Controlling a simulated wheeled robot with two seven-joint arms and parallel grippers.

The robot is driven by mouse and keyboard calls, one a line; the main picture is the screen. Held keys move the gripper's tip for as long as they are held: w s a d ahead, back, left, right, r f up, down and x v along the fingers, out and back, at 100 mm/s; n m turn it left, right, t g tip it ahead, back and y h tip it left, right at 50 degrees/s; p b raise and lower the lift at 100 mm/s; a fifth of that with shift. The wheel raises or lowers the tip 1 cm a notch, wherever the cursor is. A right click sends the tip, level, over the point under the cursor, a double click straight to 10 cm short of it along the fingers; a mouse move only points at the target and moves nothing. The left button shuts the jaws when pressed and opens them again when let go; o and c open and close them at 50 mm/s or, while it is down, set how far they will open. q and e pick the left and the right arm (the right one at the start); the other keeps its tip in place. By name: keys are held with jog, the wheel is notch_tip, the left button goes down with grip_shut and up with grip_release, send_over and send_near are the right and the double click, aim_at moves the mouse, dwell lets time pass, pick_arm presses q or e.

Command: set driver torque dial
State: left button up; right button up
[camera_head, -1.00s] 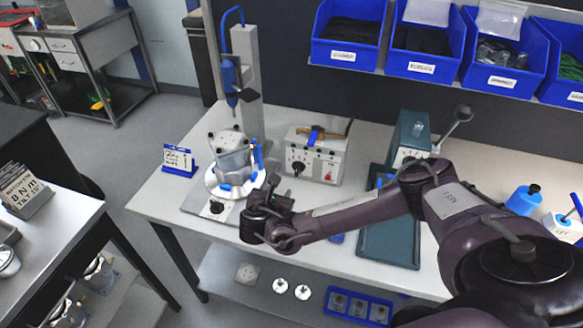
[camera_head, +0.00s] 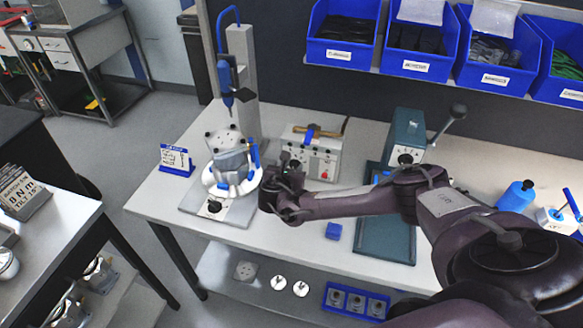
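A white control box (camera_head: 325,165) with a red button stands at the back of the workbench. Its front dial, at the lower left of its face, is hidden behind my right gripper. My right gripper (camera_head: 286,161) is just in front of the left part of that box, fingers pointing away from me at dial height. I cannot tell whether it touches the dial or how far its fingers are apart. A blue driver (camera_head: 228,79) hangs on a grey column stand left of the box. My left gripper is not in view.
A grey machined housing (camera_head: 229,155) sits on a round white fixture left of my gripper. A blue sign (camera_head: 176,159) stands at the far left. A teal tray (camera_head: 385,244) and a teal press (camera_head: 405,136) are to the right. Blue bins (camera_head: 341,33) hang above.

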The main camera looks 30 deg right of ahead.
grip_shut()
jog(key=shift+r, duration=0.1)
jog(key=shift+w, duration=0.1)
jog(key=shift+w+a+n+g+h+p, duration=0.2)
jog(key=shift+n+g+h+p, duration=0.25)
jog(key=shift+n, duration=0.35)
jog(key=shift+w+a+f+n+g+h, duration=0.15)
jog(key=shift+n+g+h, duration=0.15)
jog(key=shift+n, duration=0.25)
jog(key=shift+w+a+f+n+g+h, duration=0.15)
jog(key=shift+n+h, duration=0.2)
jog(key=shift+n, duration=0.2)
jog(key=shift+r, duration=0.1)
